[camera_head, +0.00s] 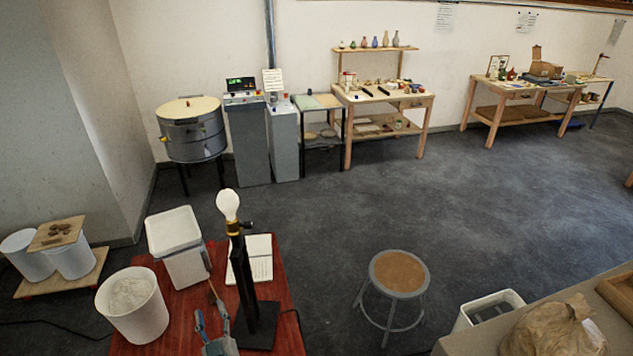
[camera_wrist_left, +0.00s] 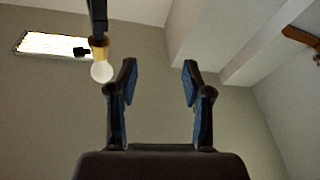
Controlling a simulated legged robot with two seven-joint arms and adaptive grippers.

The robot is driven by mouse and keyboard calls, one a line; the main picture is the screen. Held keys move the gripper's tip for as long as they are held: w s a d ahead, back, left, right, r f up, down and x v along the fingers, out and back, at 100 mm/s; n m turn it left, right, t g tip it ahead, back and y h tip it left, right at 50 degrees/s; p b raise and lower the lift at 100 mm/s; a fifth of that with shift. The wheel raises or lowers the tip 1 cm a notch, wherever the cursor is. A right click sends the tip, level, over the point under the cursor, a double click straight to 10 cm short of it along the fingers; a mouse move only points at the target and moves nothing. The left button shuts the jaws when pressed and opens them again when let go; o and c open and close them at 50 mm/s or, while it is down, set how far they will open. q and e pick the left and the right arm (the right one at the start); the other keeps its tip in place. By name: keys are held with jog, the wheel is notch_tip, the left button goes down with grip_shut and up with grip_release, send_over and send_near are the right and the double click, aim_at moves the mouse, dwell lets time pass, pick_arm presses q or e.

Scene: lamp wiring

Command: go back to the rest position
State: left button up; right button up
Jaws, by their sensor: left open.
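My left gripper (camera_head: 212,318) is low in the head view, over the red table (camera_head: 135,345) and just left of the lamp. The left wrist view shows its two fingers (camera_wrist_left: 160,82) apart with nothing between them. The lamp (camera_head: 243,285) stands upright on the red table, with a dark post, a dark base and a white bulb (camera_head: 228,204) in a brass-coloured socket. In the left wrist view the bulb (camera_wrist_left: 102,72) is beside the left finger, apart from it as far as I can tell. My right gripper is in neither view.
A white bucket (camera_head: 133,318), a white bin (camera_head: 173,231) and an open notebook (camera_head: 262,262) are close around the lamp. A stool (camera_head: 398,272) stands to the right. A bench with a brown bag (camera_head: 555,328) is at lower right. The middle floor is clear.

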pick_arm(q)
jog(key=s+d+r+m+t+h, duration=0.1)
jog(key=s+d+m+t+h, duration=0.2)
jog(key=d+m+h, duration=0.85)
jog(key=s+d+f+m+g+h, duration=0.25)
jog(key=s+f+g, duration=0.2)
jog(key=f, duration=0.25)
jog(key=s+d+f+m+g+h, duration=0.1)
jog(key=s+d+f+g+h, duration=0.25)
jog(key=f+g, duration=0.25)
jog(key=s+a+f+n+g+y, duration=0.35)
jog(key=s+a+f, duration=0.2)
jog(key=s, duration=0.25)
jog(key=s+a+f+n+g+y, duration=0.2)
jog(key=s+a+f+g+y, duration=0.25)
jog(key=s+a, duration=0.3)
notch_tip(320, 180, down, 32)
jog(key=s+d+f+b, duration=0.1)
jog(key=s+b, duration=0.1)
jog(key=b, duration=0.3)
jog(key=s+a+f+g+b, duration=0.2)
jog(key=s+f+b, duration=0.2)
jog(key=s+f, duration=1.3)
notch_tip(320, 180, down, 2)
jog(key=shift+s+a+f+m, duration=0.25)
jog(key=shift+s+a+m, duration=0.1)
jog(key=shift+a+m, duration=0.1)
